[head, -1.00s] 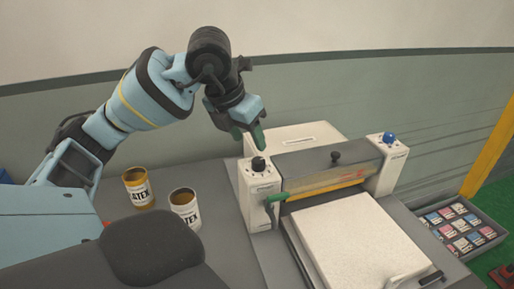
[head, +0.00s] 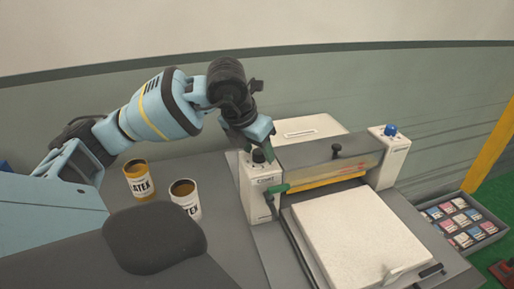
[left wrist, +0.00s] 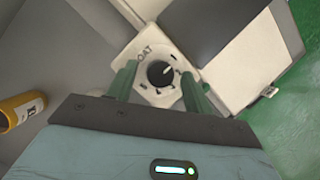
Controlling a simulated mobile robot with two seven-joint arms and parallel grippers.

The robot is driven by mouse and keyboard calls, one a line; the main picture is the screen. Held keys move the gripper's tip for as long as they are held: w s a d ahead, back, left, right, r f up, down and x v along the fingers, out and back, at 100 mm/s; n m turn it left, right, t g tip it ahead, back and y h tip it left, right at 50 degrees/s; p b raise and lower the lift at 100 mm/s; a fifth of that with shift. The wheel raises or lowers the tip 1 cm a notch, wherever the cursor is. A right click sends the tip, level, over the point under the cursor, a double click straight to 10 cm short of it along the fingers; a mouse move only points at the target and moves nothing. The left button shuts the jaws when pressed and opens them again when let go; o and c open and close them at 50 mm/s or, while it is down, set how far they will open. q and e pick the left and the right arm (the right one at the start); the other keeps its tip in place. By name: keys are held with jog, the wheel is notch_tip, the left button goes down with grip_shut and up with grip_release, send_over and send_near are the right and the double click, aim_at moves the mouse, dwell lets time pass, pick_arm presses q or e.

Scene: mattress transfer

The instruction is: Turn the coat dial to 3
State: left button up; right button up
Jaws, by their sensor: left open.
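The coat dial (head: 258,156) is a black knob on top of the white left end block (head: 260,190) of the coating machine. In the left wrist view the dial (left wrist: 160,73) sits on a white plate lettered "OAT", the rest of the word being covered. Its white pointer mark points up and right; the scale marks are too small to read. My left gripper (head: 257,147) is open above the dial. In the left wrist view its green fingers (left wrist: 159,78) stand on either side of the dial, with a gap to it. My right gripper is not in view.
A blue knob (head: 390,130) tops the right block. A white slab (head: 360,235) lies on the machine bed. Two latex cans (head: 139,182) (head: 185,200) stand left. A tray of small packs (head: 490,232) is at right.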

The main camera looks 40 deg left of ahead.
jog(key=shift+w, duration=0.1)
pick_arm(q)
jog(key=c, duration=1)
jog(key=shift+o, duration=0.2)
